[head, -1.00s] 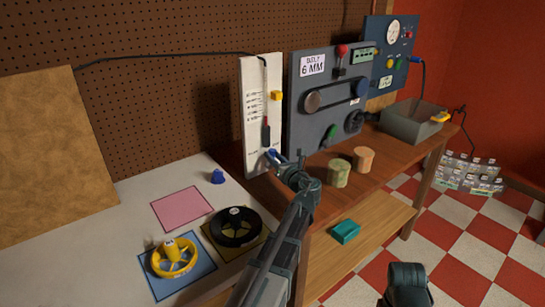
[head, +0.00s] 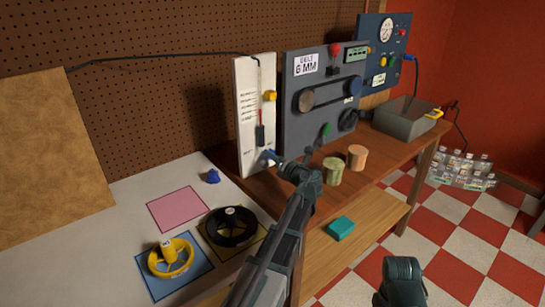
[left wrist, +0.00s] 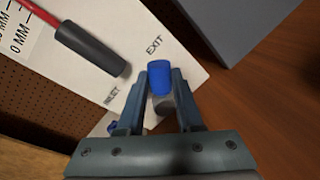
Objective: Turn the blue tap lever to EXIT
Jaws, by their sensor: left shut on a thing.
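The blue tap lever (left wrist: 160,77) sits low on the tall white panel (head: 254,105). In the left wrist view its blue end lies close below the word EXIT, with INLET farther off to the lower left. The lever also shows in the head view (head: 268,156). My left gripper (left wrist: 160,80) is shut on the lever, with a finger on each side of it. A grey part under the blue end is partly covered by the fingers. Part of my right arm shows at the bottom of the head view, but its fingers do not.
A red probe with a dark handle (left wrist: 90,47) hangs on the panel near the lever. The grey belt board (head: 325,95) stands just right.

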